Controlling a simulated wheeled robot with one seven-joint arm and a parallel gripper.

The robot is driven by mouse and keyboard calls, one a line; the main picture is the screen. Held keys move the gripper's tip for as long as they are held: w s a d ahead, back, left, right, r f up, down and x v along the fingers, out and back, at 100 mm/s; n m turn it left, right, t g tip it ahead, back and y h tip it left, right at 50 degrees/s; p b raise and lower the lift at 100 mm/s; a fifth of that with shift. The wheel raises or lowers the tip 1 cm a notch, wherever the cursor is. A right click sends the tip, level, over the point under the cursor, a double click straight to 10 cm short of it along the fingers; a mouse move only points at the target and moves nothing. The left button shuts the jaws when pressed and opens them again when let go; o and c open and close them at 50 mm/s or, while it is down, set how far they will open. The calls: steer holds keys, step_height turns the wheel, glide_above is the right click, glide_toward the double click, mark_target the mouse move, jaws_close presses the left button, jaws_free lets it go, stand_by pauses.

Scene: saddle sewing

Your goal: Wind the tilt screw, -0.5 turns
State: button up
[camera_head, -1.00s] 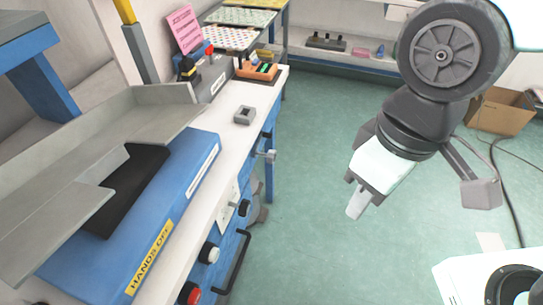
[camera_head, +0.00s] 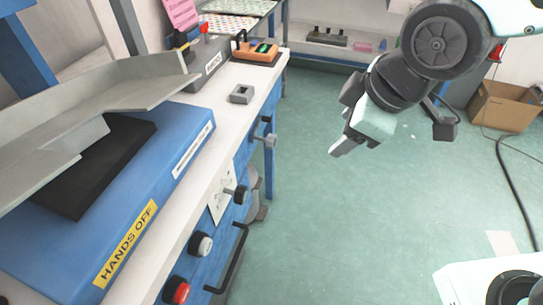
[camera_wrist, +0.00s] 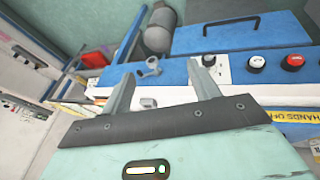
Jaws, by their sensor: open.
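No label names the tilt screw. A small grey screw with a cross-shaped head (camera_head: 269,140) sticks out of the blue bench front; it seems to be the grey fitting (camera_wrist: 149,69) in the wrist view. A dark knob (camera_head: 240,194) on a white marked plate sits nearer me; it also shows in the wrist view (camera_wrist: 208,60). I cannot tell for sure which is the tilt screw. My gripper (camera_head: 338,148) is open and empty, over the floor right of the bench, apart from both. In the wrist view its fingers (camera_wrist: 164,82) point toward the bench front.
A blue "HANDS OFF" machine (camera_head: 165,185) and a grey block (camera_head: 241,94) stand on the bench. The green floor (camera_head: 350,220) is clear; a cardboard box (camera_head: 500,105) lies beyond.

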mark_target(275, 142)
steer(key=w+f+n+t+y+b, duration=0.6)
steer(key=w+f+n+b, duration=0.4)
steer(key=w+n+b, duration=0.7)
steer(key=s+d+f+n+g+y+b, duration=0.2)
steer(key=f+n+y+b, duration=0.25)
steer(key=n+b, duration=0.4)
steer(key=s+d+f+n+g+y+b, duration=0.2)
steer(key=s+d+f+n+y+b, duration=0.15)
steer(key=f+n+b, duration=0.4)
steer(key=shift+n+y, duration=0.4)
steer(key=b+x, duration=0.1)
steer(key=x, duration=0.5)
steer(key=r+b+x, duration=0.1)
steer(key=b+x, duration=0.1)
steer(key=x, duration=0.4)
steer(key=b+x, duration=0.2)
steer(key=x, duration=0.4)
steer(key=shift+a+r, duration=0.2)
steer(key=shift+r, duration=0.1)
steer(key=c, duration=1)
